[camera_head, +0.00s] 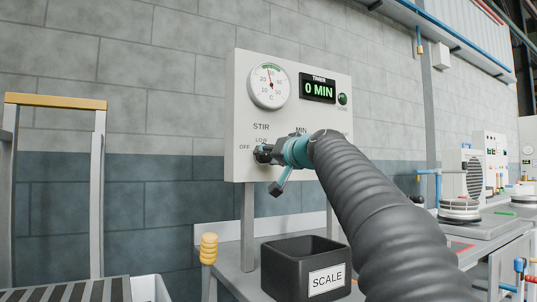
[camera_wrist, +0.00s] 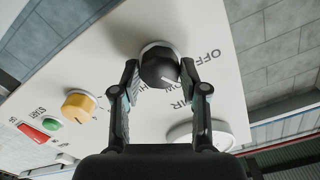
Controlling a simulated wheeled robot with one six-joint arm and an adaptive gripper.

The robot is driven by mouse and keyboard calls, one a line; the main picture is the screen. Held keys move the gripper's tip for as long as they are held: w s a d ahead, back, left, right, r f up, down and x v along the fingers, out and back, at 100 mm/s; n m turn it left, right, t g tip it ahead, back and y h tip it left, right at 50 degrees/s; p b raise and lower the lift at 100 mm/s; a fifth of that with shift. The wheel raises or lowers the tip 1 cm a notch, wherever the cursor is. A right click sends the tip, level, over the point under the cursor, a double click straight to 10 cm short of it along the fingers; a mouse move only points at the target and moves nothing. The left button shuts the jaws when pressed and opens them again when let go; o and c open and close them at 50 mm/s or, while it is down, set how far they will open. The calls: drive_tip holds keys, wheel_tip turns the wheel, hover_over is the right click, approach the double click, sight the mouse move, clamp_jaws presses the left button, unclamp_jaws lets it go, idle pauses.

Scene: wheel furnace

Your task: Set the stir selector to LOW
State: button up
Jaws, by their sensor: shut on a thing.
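The stir selector is a round black knob (camera_wrist: 158,62) on a white panel, with a short white pointer line on its face. In the wrist view, OFF and partly covered LOW and H labels surround it. The pointer lies on the side near OFF and LOW; I cannot tell its exact setting. My gripper (camera_wrist: 160,73) is shut on the knob, one finger on each side. In the head view my gripper (camera_head: 264,154) is at the panel's lower left, under the STIR label, and hides most of the knob.
The panel (camera_head: 242,95) also has a dial gauge (camera_head: 269,86), a timer display (camera_head: 317,88) reading 0 MIN and a green lamp (camera_head: 342,99). A yellow knob (camera_wrist: 78,105), green button (camera_wrist: 52,123) and red switch (camera_wrist: 33,133) sit nearby. A black SCALE bin (camera_head: 283,272) stands below.

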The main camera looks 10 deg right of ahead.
drive_tip(key=m+p, duration=0.1)
drive_tip(key=m, duration=0.4)
drive_tip(key=shift+m, duration=0.3)
idle(0.4)
drive_tip(key=o, duration=1.1)
drive_tip(key=v, duration=1.2)
